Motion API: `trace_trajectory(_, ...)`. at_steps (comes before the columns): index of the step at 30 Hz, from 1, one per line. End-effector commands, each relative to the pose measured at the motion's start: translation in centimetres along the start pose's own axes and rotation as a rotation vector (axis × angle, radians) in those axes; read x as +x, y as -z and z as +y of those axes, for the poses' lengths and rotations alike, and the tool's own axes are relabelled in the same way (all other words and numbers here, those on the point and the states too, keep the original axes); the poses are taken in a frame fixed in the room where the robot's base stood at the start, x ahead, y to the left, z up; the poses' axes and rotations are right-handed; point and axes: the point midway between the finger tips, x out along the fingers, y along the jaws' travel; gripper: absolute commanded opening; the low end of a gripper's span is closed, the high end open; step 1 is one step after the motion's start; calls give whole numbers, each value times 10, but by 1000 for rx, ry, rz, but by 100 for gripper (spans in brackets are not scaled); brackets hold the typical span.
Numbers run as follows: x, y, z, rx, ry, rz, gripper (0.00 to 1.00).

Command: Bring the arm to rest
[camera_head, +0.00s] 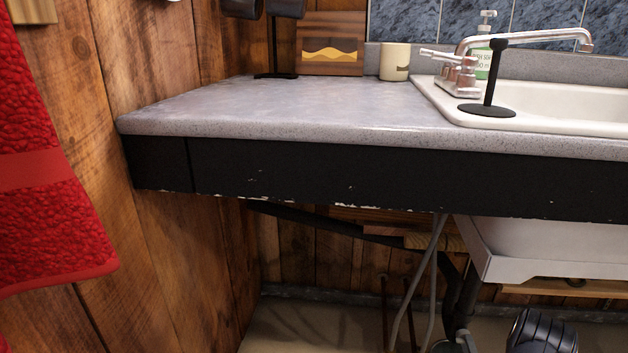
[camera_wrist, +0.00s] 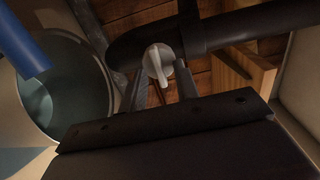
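My gripper (camera_wrist: 160,84) shows in the wrist view, its two grey fingers spread apart beyond the dark bar of its body. I see nothing held between them. A white valve handle (camera_wrist: 157,63) on a thick black pipe (camera_wrist: 225,30) appears in the gap between the fingers; I cannot tell how far beyond them it is. In the head view I cannot make out the gripper; a dark ribbed part (camera_head: 540,332) at the bottom right may be mine.
A speckled grey counter (camera_head: 280,106) with a white sink (camera_head: 560,97) spans the head view. A mug (camera_head: 395,62) and black stand (camera_head: 489,85) are on top. Pipes run underneath. A red towel (camera_head: 45,140) hangs left. A pale round container (camera_wrist: 112,95) is left in the wrist view.

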Motion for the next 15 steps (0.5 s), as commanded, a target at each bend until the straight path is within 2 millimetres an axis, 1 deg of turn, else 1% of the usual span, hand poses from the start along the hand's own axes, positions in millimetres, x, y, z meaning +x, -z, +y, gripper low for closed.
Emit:
trace_trajectory(10, -2, 0, 0, -1, -1, 0, 30)
trace_trajectory(13, -8, 0, 0, 23, -2, 0, 30)
trace_trajectory(15, -16, 0, -1, 24, -4, 1, 30)
